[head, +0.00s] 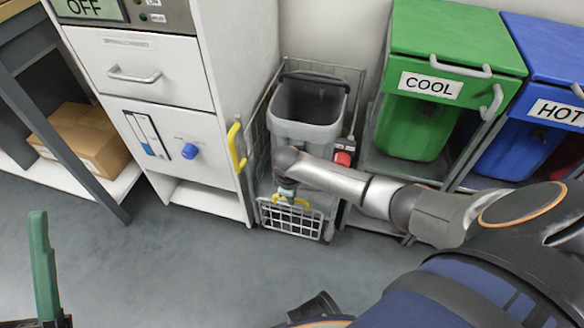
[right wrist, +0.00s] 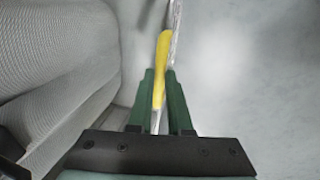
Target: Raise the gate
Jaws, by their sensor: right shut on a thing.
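The gate is a small white wire grid panel (head: 288,220) at the low front of a wire cage, just above the floor. It leans outward from the cage front. My right gripper (head: 286,190) is at its top edge, partly hidden by my arm. In the right wrist view its green fingers (right wrist: 166,88) are shut on the yellow handle (right wrist: 163,55) of the gate. My left gripper (head: 42,265) is empty at the lower left of the head view; only one green finger shows clearly.
A grey bin (head: 308,105) stands in the cage behind the gate. A red object (head: 343,158) is at the right. Green COOL (head: 418,125) and blue HOT (head: 515,140) bins stand further right. Floor in front is clear.

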